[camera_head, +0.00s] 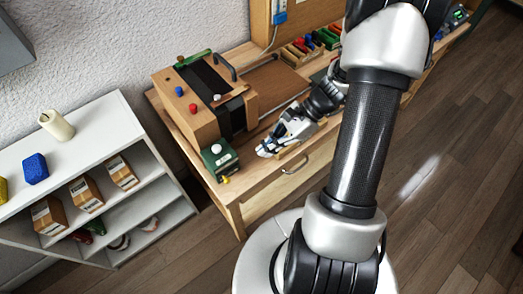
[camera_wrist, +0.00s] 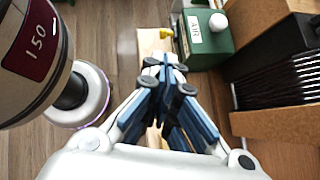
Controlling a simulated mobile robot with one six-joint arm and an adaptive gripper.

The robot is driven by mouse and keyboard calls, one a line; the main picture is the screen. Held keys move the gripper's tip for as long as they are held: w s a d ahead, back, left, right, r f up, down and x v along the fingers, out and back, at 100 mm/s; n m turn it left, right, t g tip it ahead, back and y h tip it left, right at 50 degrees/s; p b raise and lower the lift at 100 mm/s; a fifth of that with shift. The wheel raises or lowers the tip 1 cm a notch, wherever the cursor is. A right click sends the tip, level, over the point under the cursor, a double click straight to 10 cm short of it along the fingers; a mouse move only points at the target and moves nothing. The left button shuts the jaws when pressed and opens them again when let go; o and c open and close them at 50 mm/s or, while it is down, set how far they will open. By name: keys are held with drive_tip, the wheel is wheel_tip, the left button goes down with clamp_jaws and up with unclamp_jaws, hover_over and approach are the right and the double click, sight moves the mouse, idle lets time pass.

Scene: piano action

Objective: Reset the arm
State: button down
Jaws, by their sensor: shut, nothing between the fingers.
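My arm reaches from my base over the wooden bench (camera_head: 250,185). My gripper (camera_head: 264,152) is above the bench's front edge, beside a small green box with a white knob (camera_head: 219,158). In the wrist view my gripper (camera_wrist: 165,62) has its blue and white fingers together, with nothing seen between them. The green box shows just beyond the fingertips to the right in the wrist view (camera_wrist: 205,42). I cannot tell whether the fingers touch anything below them.
A wooden piano action box (camera_head: 185,125) with black straps and coloured knobs stands behind the gripper. Several coloured items (camera_head: 310,45) lie at the back of the bench. A white shelf (camera_head: 95,130) with cartons stands at the left. The wooden floor (camera_head: 455,150) at right is clear.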

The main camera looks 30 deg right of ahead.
idle(0.5)
drive_tip(key=s+a+r+n+t+h, duration=0.1)
drive_tip(key=s+a+r+n+h, duration=0.2)
drive_tip(key=r+n, duration=0.3)
drive_tip(key=s+a+r+n+t+h, duration=0.1)
drive_tip(key=s+a+r+n+h, duration=0.2)
drive_tip(key=r+n, duration=0.4)
drive_tip(key=s+a+r+n+t+h, duration=0.1)
drive_tip(key=s+a+r+n+h, duration=0.2)
drive_tip(key=r, duration=0.6)
drive_tip(key=shift+s+a+r+n, duration=0.2)
drive_tip(key=shift+s+n, duration=0.8)
drive_tip(key=shift+n, duration=0.8)
